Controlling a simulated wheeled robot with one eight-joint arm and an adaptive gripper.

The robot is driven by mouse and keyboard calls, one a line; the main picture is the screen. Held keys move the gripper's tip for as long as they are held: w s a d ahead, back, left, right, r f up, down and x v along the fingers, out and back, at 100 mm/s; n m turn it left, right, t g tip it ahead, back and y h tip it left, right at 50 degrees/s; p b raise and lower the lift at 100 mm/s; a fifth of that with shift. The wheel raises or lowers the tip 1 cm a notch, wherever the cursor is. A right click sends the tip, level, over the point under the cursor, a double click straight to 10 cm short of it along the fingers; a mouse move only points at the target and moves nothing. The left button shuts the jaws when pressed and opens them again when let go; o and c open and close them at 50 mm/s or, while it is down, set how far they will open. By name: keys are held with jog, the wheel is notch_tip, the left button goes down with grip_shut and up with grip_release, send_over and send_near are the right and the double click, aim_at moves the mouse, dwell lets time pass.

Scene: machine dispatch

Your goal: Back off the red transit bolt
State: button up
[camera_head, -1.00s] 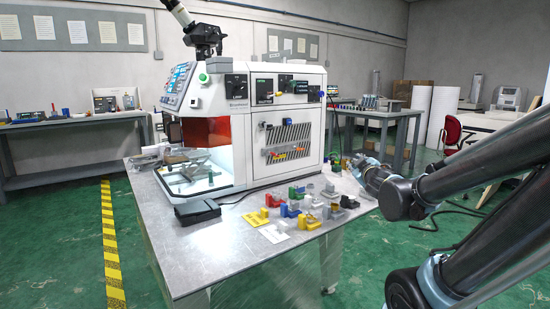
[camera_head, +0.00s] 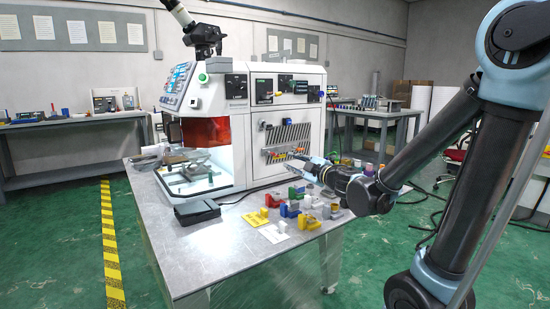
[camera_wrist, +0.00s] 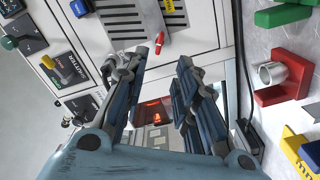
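A small red piece (camera_wrist: 159,42), which looks like the red transit bolt, stands out from the white side panel of the machine (camera_wrist: 200,28) in the wrist view. It lies just beyond my fingertips, close to the grey slotted vent. In the head view, small red and yellow parts (camera_head: 275,155) sit below the vent, but I cannot tell which is the bolt. My gripper (camera_wrist: 163,62) has its two fingers spread with nothing between them. In the head view my gripper (camera_head: 290,170) is beside the machine's side panel, above the table's back right part.
Several coloured blocks and holders (camera_head: 300,208) stand on the metal table (camera_head: 215,245) below my arm. A red holder with a grey cylinder (camera_wrist: 285,80) is near my gripper. A black box (camera_head: 197,212) lies at the front. Knobs and switches (camera_head: 265,90) stick out above the vent.

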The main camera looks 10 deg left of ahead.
aim_at(274, 155)
jog(key=x, duration=1.3)
grip_shut()
